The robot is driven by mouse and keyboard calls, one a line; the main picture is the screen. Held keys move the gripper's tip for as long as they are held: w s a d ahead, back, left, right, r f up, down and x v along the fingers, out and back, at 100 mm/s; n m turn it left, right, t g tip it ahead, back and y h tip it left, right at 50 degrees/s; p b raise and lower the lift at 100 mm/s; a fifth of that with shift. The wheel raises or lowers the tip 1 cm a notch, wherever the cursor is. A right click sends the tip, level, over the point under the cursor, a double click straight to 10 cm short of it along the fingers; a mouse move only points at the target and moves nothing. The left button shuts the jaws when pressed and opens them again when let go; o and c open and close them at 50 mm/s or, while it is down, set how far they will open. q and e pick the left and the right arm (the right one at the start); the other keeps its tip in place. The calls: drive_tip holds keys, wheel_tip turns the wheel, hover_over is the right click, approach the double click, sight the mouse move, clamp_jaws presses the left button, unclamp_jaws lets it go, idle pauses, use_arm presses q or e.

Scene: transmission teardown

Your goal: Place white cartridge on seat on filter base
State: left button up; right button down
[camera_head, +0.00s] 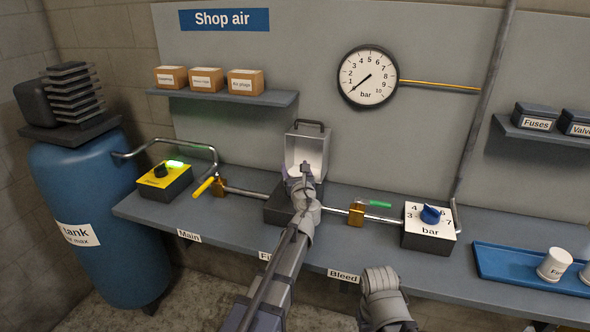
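The filter base (279,208) is a dark block on the bench, in line with the pipe. A light grey box-shaped cover with a dark handle (307,144) stands up behind it, its pale inside facing me. My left gripper (301,174) is in front of this cover, over the base; it hides the seat, and its fingers are too small to read. A white cartridge with a label starting "F" (554,265) stands in the blue tray at the right, far from my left gripper. A second white item (586,272) is cut off by the frame edge.
The blue tray (490,263) lies on the bench (215,229). My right arm's links show at the bottom.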

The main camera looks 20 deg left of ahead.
use_arm(q)
drive_tip(key=o, duration=0.4)
drive_tip(key=shift+c, duration=0.2)
drive_tip(key=shift+r, duration=0.2)
drive_tip(key=v, duration=1.2)
